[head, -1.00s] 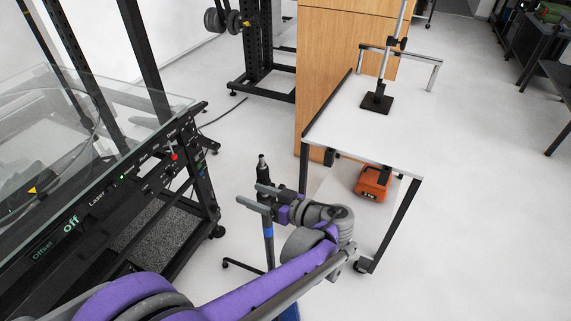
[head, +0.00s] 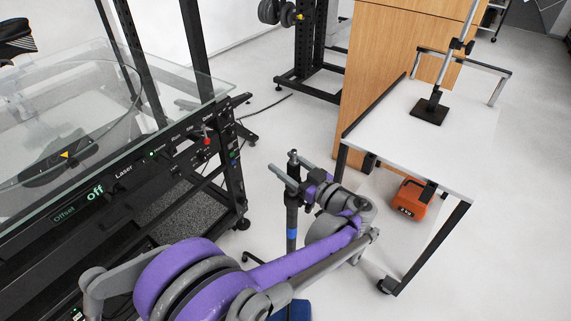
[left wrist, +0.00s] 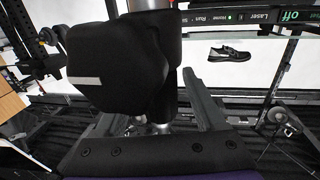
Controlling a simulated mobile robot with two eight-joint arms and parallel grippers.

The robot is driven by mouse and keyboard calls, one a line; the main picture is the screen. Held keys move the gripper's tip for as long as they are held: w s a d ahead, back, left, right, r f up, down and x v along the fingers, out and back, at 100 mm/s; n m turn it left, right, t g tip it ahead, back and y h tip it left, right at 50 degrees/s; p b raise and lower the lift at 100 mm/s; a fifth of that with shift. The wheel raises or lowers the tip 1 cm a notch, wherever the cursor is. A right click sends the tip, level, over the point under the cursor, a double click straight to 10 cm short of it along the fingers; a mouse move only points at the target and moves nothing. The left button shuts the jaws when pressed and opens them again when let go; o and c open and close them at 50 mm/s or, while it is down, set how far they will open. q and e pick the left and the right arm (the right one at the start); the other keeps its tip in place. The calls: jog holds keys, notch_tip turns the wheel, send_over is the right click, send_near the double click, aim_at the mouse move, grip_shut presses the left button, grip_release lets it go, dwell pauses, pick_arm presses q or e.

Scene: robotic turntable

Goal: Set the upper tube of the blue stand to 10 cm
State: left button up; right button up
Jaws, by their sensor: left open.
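The blue stand (head: 291,215) is a slim dark upright post with a blue band, standing on the floor between the glass-topped machine and the white table. My left gripper (head: 290,172) is at its upper tube, just below the top fitting. Its fingers are open and lie on either side of the tube. In the left wrist view a large black knob (left wrist: 115,70) fills the middle, beside the dark upright tube (left wrist: 170,60). The open left gripper (left wrist: 152,112) shows below them. Contact with the tube cannot be told. My right gripper is not in view.
The glass-topped machine (head: 150,165) with a lit panel stands at the left. A white table (head: 400,130) with a black-based rod stand (head: 430,112) is at the right. An orange box (head: 412,197) sits beneath it. The floor at the far right is clear.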

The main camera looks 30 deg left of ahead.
pick_arm(q)
jog(key=shift+w+a, duration=0.15)
jog(key=shift+a, duration=0.2)
grip_shut()
dwell(1.2)
